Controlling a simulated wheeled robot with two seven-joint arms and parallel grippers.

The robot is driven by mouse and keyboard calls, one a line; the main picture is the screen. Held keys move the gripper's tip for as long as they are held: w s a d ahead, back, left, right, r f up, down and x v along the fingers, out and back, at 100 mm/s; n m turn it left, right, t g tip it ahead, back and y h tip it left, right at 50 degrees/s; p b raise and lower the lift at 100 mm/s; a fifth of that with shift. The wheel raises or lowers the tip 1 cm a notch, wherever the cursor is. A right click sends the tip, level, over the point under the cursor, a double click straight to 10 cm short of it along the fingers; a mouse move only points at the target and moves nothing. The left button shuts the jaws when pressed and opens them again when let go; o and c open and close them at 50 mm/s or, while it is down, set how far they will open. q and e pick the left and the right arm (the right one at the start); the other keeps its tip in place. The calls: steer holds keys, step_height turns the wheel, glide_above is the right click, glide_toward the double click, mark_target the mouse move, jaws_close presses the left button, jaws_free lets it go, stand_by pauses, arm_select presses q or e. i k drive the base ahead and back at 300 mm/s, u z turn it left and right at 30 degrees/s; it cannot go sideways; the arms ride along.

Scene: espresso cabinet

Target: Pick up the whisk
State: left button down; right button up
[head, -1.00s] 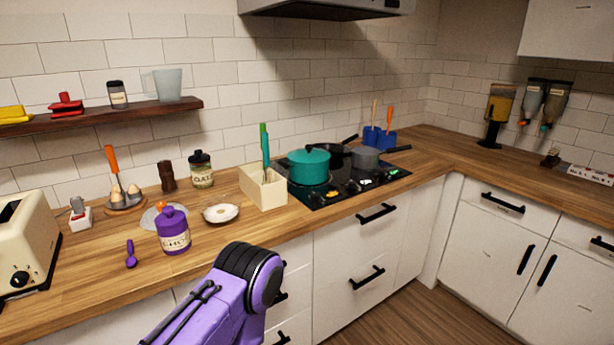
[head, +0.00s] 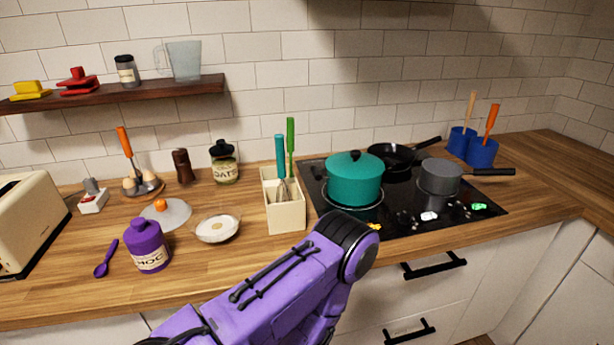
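The whisk (head: 280,156) stands handle up in a cream utensil box (head: 286,218) on the wooden counter. Its handle is teal and its grey wires show just above and inside the front of the box. The lower part of the wires is hidden by the box. A purple arm of mine reaches in from the bottom, its dark joint in front of the box and the stove. Neither gripper shows in the head view.
A green-handled utensil (head: 290,134) shares the box. A teal pot (head: 354,180) stands on the stove (head: 400,218) to the right. A small bowl (head: 216,229) and purple jar (head: 148,246) are to the left. The front counter strip is fairly clear.

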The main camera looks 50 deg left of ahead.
mark_target(279, 139)
steer(key=u, duration=1.7)
